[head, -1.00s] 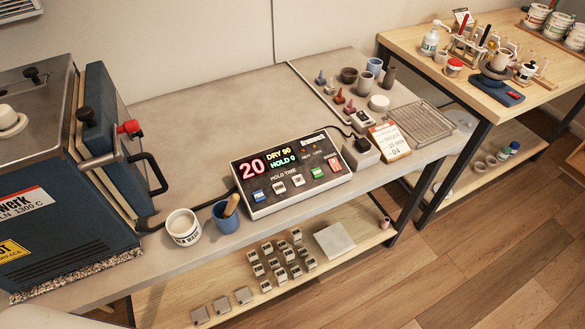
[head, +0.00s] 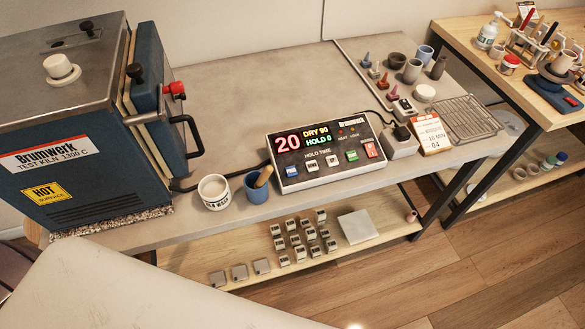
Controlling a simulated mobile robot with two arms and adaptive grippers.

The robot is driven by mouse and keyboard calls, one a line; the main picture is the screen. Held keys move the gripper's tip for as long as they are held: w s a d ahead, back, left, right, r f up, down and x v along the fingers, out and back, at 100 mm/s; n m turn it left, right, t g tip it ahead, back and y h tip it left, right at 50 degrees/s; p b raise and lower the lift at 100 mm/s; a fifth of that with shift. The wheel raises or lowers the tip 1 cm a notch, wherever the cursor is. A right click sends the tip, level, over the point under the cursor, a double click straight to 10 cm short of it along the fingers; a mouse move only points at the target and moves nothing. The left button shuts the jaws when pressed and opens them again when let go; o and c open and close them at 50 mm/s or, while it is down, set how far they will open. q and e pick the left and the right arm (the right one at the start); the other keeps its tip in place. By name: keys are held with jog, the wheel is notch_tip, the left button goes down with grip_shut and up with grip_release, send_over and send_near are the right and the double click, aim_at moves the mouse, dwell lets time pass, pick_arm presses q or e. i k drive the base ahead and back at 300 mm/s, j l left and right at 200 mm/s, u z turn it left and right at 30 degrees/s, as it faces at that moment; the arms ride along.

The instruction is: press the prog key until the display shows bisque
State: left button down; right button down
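The kiln controller (head: 325,152) is a dark-faced box with a light casing, lying tilted on the grey worktop. Its display (head: 305,139) shows a red 20, a yellow DRY 90 and a green HOLD 0. The blue key (head: 291,171) at the lower left of its panel appears to be the prog key; its lettering is too small to read surely. Two whitish keys, a green key (head: 352,156) and a red switch (head: 370,149) sit to its right. Nothing covers the panel. Neither of my grippers is in view.
The blue kiln (head: 70,150) stands left of the controller. A white pot (head: 214,192) and a blue cup (head: 257,188) stand between them near the front edge. A lower shelf holds small blocks.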

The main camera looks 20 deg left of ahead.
aim_at(291, 171)
jog(key=i+l+u, duration=0.1)
jog(key=u, duration=0.35)
jog(key=l+u, duration=0.25)
jog(key=u, duration=0.2)
jog(key=l+u, duration=0.25)
jog(key=u, duration=0.25)
jog(key=l+u, duration=0.2)
jog(key=l, duration=0.7)
jog(key=k+l+u, duration=0.2)
jog(key=l, duration=0.7)
jog(key=i+l, duration=0.05)
jog(key=i, duration=0.05)
